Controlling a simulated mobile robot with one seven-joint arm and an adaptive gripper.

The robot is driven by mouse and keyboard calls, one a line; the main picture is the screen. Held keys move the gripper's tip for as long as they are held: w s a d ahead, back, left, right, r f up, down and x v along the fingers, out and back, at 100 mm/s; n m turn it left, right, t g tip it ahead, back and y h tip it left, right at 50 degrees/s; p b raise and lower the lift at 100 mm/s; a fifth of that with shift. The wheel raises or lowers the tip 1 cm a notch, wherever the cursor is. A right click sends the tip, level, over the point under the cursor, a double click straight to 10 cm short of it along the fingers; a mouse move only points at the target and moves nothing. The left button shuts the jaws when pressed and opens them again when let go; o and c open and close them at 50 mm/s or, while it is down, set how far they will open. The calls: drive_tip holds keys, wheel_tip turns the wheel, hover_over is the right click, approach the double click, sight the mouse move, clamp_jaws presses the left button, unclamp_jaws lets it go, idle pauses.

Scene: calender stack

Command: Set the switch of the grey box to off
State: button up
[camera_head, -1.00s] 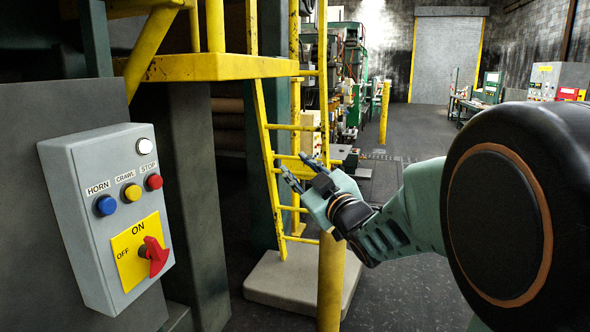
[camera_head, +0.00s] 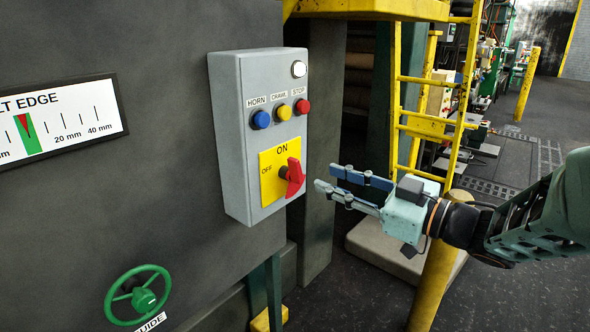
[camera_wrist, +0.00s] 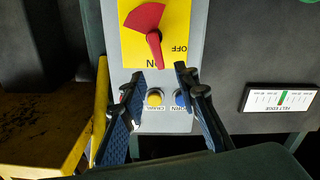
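The grey box (camera_head: 272,138) is mounted on a dark panel in the head view, left of my gripper. Its yellow plate (camera_head: 268,190) reads ON at the top and OFF at the left. The red switch (camera_head: 293,178) sits on this plate. In the wrist view, upside down, the switch (camera_wrist: 146,18) has its wide end away from ON and its narrow end toward the ON label. My gripper (camera_head: 331,178) is open and empty, fingers pointing left at the box, apart from the switch. Its fingers (camera_wrist: 160,76) show spread in the wrist view.
Blue, yellow and red buttons (camera_head: 281,112) and a white lamp (camera_head: 298,69) sit above the switch. A yellow ladder (camera_head: 398,100) and post (camera_head: 436,270) stand close by the arm. A green handwheel (camera_head: 137,294) is at lower left. Open floor lies at right.

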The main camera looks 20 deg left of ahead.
sight(299, 167)
drive_tip(key=x, duration=1)
drive_tip(key=shift+w+a+r, duration=0.1)
drive_tip(key=shift+w, duration=0.05)
clamp_jaws()
